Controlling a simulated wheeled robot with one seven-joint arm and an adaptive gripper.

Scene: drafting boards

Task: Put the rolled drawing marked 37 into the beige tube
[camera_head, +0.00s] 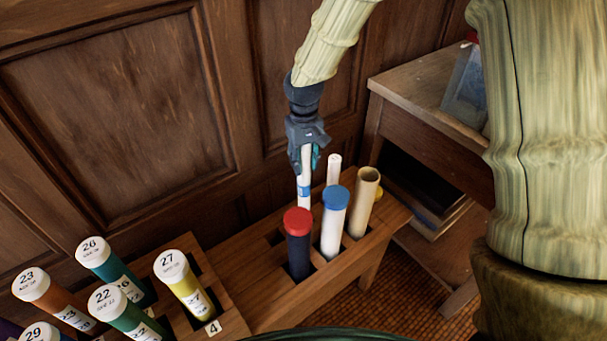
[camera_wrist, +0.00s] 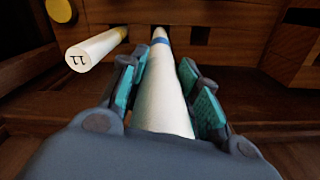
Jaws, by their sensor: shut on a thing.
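My gripper (camera_head: 306,155) is shut on a white rolled drawing (camera_head: 305,182) with a blue band, which hangs upright below it at the back of the wooden rack. In the wrist view the roll (camera_wrist: 163,100) runs away between the teal pads of my gripper (camera_wrist: 164,62). Its number is not visible, and its lower end is hidden behind the red-capped tube in the head view; I cannot tell whether it still stands in a slot. The beige tube (camera_head: 363,205) stands in the rack to the right, its top open, apart from the roll.
A dark tube with a red cap (camera_head: 298,222) and a white tube with a blue cap (camera_head: 335,200) stand in the rack (camera_head: 260,302). A white roll marked 11 (camera_wrist: 92,48) stands close to my gripper. Several numbered tubes stand lower left; a side table (camera_head: 425,85) is right.

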